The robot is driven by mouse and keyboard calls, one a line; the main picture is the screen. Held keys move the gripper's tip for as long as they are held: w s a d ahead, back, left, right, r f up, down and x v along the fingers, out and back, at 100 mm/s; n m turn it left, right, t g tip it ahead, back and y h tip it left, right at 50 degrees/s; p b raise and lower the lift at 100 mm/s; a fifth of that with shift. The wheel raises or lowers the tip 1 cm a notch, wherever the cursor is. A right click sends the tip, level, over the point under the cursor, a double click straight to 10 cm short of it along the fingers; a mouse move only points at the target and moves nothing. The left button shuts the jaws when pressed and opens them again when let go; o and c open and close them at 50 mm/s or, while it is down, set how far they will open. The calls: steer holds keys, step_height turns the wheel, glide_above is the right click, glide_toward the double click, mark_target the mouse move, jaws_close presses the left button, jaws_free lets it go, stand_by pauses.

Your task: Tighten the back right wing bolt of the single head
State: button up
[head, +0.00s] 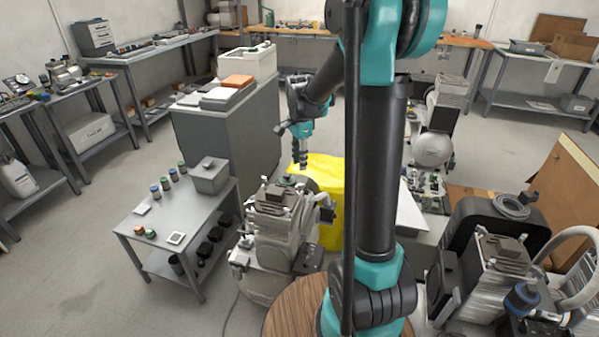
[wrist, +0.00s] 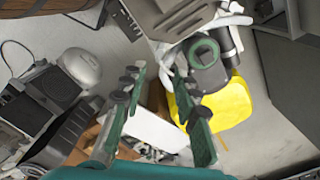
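A silver-grey compressor with one ribbed head on top (head: 275,205) stands left of centre in the head view, and I take it for the single head. Part of a grey slotted head shows at the top of the wrist view (wrist: 180,18). The back right wing bolt is too small to make out in either view. My gripper (head: 302,163) hangs above and behind the head, pointing down and apart from it. In the wrist view its two green and dark fingers (wrist: 160,85) are spread with nothing held between them.
A yellow bin or cover (head: 325,180) stands behind the compressor. A grey cart (head: 130,226) with jars and a box is at the left, a tall grey cabinet (head: 230,125) behind. Another compressor (head: 500,255) stands at right. Open floor lies at far left.

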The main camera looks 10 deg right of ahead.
step_height(320, 180, up, 2)
steer(key=shift+r, duration=0.1)
stand_by(0.4)
steer(key=s+d+f+n+t, duration=0.2)
steer(key=s+f+n, duration=0.2)
steer(key=s+n, duration=0.3)
steer(key=s+d+f+n+t, duration=0.2)
steer(key=s+f+n, duration=0.2)
steer(key=s, duration=1.2)
steer(key=n, duration=0.3)
steer(key=shift+f+n, duration=0.15)
steer(key=shift+n, duration=0.15)
steer(key=shift+s+d, duration=0.1)
